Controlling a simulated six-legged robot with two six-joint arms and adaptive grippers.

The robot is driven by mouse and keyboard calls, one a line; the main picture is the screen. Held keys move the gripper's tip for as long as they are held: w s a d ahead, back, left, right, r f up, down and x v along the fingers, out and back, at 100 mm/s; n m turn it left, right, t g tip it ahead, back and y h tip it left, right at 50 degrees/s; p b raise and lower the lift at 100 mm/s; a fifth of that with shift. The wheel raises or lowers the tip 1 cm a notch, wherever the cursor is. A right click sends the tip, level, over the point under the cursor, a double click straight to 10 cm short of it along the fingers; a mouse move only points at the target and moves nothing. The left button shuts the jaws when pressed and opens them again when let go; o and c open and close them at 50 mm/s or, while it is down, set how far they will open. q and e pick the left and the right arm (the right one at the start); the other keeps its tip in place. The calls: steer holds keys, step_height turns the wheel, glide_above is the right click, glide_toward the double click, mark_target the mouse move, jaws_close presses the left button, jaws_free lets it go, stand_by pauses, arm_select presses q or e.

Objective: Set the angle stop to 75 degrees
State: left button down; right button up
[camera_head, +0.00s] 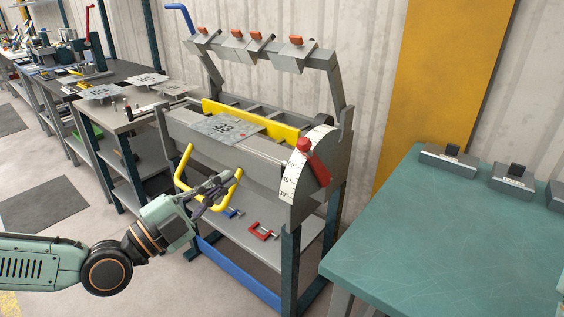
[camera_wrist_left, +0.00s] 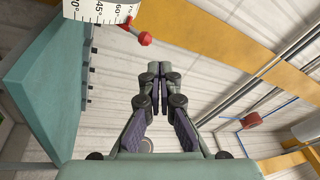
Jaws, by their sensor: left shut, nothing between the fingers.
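The panel bender (camera_head: 230,150) stands in the middle of the head view. At its right end is a white curved angle scale (camera_head: 290,185) with a red angle stop (camera_head: 316,166) on it. The stop's exact reading is too small to tell. In the left wrist view the scale (camera_wrist_left: 98,10) shows marks near 45 and 60, and the stop's red knob (camera_wrist_left: 145,39) is above the fingertips. My left gripper (camera_head: 228,178) is shut and empty, in front of the bender by the yellow handle (camera_head: 183,170), left of the scale and apart from the stop. My right gripper is not in view.
A sheet marked 153 (camera_head: 224,129) lies on the bender bed. A red clamp (camera_head: 262,230) and a blue clamp (camera_head: 232,213) lie on the lower shelf. A teal table (camera_head: 450,240) stands at right, with dark blocks at its back. A workbench with sheets (camera_head: 120,118) stands at left.

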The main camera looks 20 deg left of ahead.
arm_select(q)
steer(key=m, duration=0.3)
steer(key=m+g+b, duration=0.1)
steer(key=m+b, duration=0.2)
steer(key=b, duration=0.5)
glide_toward(298, 147)
steer(key=shift+h, duration=0.4)
steer(key=shift+f+b+x, duration=0.15)
steer(key=shift+b+x, duration=0.65)
steer(key=shift+x, duration=0.9)
steer(key=shift+f+b+x, duration=0.1)
steer(key=shift+b+x, duration=0.65)
steer(key=shift+x, duration=0.9)
steer(key=shift+w+a, duration=0.15)
steer(key=shift+w, duration=0.05)
